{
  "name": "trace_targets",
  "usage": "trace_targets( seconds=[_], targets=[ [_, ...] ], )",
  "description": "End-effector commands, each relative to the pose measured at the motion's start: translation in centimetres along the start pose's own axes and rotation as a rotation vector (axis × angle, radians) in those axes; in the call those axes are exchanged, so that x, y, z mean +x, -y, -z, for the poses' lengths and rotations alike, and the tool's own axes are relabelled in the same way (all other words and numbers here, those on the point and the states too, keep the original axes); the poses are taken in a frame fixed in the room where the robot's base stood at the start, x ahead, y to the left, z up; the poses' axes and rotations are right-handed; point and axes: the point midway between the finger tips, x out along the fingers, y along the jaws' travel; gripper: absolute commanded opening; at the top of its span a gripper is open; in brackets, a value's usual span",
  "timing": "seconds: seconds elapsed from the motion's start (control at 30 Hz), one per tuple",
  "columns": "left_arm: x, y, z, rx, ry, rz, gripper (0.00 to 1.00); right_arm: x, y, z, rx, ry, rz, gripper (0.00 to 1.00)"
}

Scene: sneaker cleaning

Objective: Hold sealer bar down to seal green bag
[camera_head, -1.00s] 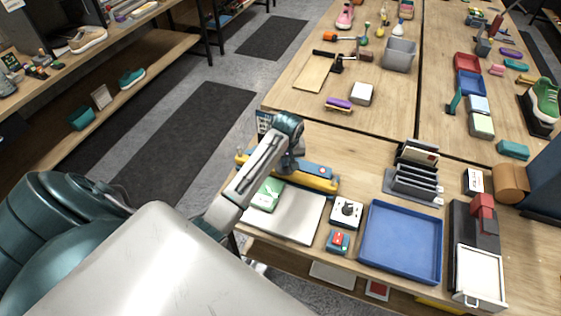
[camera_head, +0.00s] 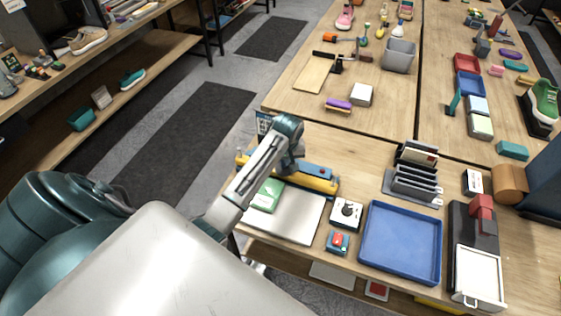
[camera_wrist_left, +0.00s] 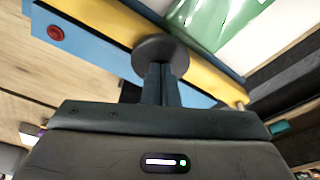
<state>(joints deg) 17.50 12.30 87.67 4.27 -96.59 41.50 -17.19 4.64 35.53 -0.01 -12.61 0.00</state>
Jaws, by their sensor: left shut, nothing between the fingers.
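The green bag (camera_head: 267,196) lies flat beside the sealer on a pale metal plate (camera_head: 298,219). Part of the bag (camera_wrist_left: 215,18) shows at the top of the wrist view, against the yellow side. My left gripper (camera_wrist_left: 158,74) is shut and empty, its fingertips at a dark round knob (camera_wrist_left: 160,47) on the bar. My arm hides part of the sealer in the head view. My right gripper is out of view.
To the right stand a white box with a black knob (camera_head: 346,212), a small blue box with a red top (camera_head: 338,242), a blue tray (camera_head: 373,273) and a grey rack (camera_head: 414,186). Bare wood shows between the sealer and the rack.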

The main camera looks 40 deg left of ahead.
Motion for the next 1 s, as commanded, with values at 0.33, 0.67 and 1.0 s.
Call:
trace_targets(
  seconds=[0.33, 0.67, 1.0],
  targets=[
    [0.5, 0.1, -0.5, 0.001, 0.013, 0.006, 0.0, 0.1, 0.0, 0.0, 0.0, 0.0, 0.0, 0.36],
    [-1.9, 0.1, 0.2, 0.0, 0.008, 0.003, 0.0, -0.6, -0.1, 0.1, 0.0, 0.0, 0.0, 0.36],
    [-4.7, 0.0, 0.9, 0.0, 0.003, 0.001, 0.0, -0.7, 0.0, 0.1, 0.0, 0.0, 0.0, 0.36]
  ],
)
